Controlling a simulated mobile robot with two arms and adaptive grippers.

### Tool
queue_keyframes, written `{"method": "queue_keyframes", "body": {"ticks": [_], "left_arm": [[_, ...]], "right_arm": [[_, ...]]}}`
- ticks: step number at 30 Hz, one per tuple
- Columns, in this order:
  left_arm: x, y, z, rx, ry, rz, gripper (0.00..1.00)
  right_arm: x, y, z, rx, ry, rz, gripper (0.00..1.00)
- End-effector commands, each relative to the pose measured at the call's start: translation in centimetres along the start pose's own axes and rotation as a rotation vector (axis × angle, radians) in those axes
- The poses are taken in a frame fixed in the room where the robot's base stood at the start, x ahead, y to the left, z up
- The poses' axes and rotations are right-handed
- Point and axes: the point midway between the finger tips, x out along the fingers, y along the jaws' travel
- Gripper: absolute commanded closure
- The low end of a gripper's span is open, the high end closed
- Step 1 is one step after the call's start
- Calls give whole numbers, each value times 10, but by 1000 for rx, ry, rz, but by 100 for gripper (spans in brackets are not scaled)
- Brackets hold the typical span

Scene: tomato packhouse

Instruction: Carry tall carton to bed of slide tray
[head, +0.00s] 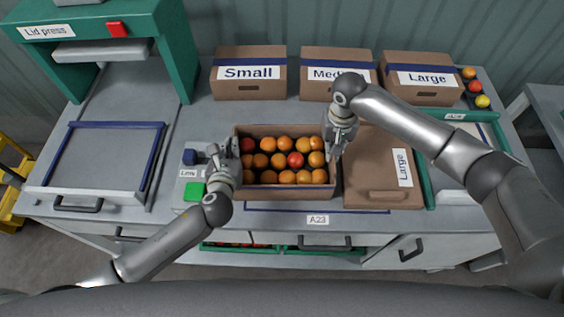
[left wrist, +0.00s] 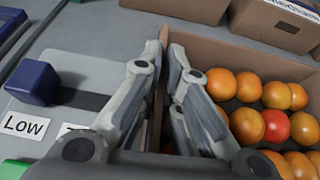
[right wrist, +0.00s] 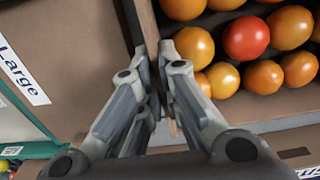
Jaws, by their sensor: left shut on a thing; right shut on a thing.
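The tall carton (head: 290,192) is an open brown box filled with orange and red tomatoes, in the middle of the bench in the head view. My left gripper (head: 233,155) is shut on its left wall, and my right gripper (head: 335,148) is shut on its right wall. In the left wrist view the fingers (left wrist: 167,60) straddle the carton wall (left wrist: 215,45); the right wrist view shows the same at the other wall (right wrist: 150,25). Whether the carton touches the bench is unclear. The slide tray (head: 103,160), a grey bed with blue edges, is empty at the left.
A blue block (head: 190,157) and a green block (head: 192,191) stand between tray and carton. A flat brown "Large" piece (head: 375,170) lies close at the right. Small (head: 250,88), Medium and Large (head: 420,92) boxes line the back. The green lid press (head: 172,45) stands back left.

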Motion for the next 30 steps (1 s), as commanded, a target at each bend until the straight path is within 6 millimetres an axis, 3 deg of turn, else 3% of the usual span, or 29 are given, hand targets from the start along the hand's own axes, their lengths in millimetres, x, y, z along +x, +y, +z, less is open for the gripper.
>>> {"method": "queue_keyframes", "body": {"ticks": [8, 22, 30], "left_arm": [[-3, 0, 9, -5, -2, 1, 100], [-17, 1, 44, -6, -3, 2, 100], [-19, 1, 49, -6, -3, 2, 100]], "right_arm": [[-9, 0, -1, 3, 3, 0, 100], [-46, 1, -1, 4, 3, 1, 100], [-51, 1, -1, 4, 2, 1, 100]]}}
